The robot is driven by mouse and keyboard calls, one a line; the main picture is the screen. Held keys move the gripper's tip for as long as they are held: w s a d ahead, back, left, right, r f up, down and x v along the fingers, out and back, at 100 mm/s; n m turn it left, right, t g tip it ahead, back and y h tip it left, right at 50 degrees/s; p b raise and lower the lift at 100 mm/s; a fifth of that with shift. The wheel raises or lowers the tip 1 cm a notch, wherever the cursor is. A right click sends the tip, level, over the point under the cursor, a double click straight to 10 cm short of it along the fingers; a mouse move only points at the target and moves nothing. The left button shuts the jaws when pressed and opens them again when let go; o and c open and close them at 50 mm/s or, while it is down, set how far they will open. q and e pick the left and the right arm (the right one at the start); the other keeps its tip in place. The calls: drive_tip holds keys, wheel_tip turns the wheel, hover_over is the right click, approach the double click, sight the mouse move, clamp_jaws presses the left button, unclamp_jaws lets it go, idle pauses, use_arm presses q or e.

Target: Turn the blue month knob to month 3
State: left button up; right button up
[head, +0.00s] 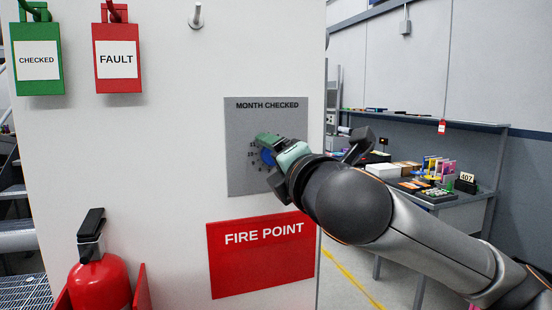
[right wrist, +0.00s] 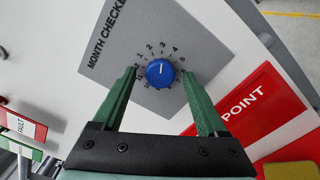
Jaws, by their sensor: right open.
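The blue month knob (right wrist: 160,72) sits on the grey MONTH CHECKED plate (head: 250,180), inside a ring of printed numbers. In the right wrist view its white mark points up the picture, roughly toward the 3. In the head view the knob (head: 267,157) is partly hidden by my right gripper (head: 272,146). My right gripper (right wrist: 160,74) is open, with its green fingers on either side of the knob. In the right wrist view a gap shows between each finger and the knob. My left gripper is not in view.
A red FIRE POINT sign (head: 262,265) is below the plate. A red extinguisher (head: 98,275) stands at lower left. Green CHECKED (head: 38,85) and red FAULT (head: 118,83) tags and a bare peg (head: 197,17) are above. A cluttered bench (head: 455,205) stands beyond the panel's right edge.

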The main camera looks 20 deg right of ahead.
drive_tip(key=s+b, duration=0.2)
drive_tip(key=s, duration=1)
drive_tip(key=shift+s+d, duration=0.25)
drive_tip(key=shift+s, duration=0.05)
